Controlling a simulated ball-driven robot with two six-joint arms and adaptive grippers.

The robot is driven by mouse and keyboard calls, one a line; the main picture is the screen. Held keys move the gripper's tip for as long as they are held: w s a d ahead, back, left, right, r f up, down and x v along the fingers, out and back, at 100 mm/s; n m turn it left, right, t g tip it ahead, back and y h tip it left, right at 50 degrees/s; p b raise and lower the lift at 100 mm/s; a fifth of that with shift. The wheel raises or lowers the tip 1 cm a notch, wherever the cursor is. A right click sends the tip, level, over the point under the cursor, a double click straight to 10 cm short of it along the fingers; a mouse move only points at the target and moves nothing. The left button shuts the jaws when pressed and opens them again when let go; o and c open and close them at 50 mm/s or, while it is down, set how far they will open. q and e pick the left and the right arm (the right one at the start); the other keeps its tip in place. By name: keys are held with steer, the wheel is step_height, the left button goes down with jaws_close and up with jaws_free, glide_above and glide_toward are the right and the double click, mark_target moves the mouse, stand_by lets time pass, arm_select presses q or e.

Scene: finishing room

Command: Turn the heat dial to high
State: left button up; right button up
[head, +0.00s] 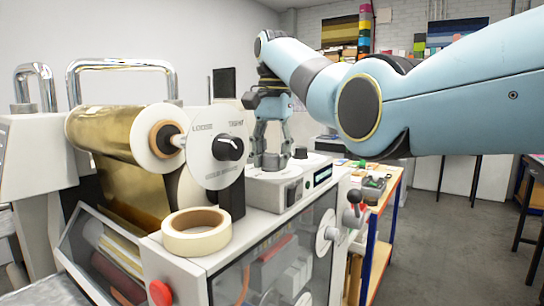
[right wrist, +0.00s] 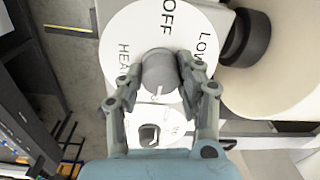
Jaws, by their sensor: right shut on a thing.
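The heat dial is a grey round knob (right wrist: 160,72) on a white disc (right wrist: 124,24) in the right wrist view. The disc reads OFF at the top, LOW to the right and part of HEAT at the left. My right gripper (right wrist: 159,80) is shut on the knob, one finger on each side. In the head view the right gripper (head: 271,161) reaches down onto the top of the grey control box (head: 270,190). My left gripper is not in view.
A second dark knob (head: 300,152) stands close beside the gripper. The LOOSE–TIGHT tension disc (head: 208,165) and the gold foil roll (head: 105,132) rise to the left. A tape roll (head: 196,240) lies on the machine in front.

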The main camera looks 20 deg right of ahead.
steer(key=o, duration=1.2)
steer(key=shift+c, duration=0.2)
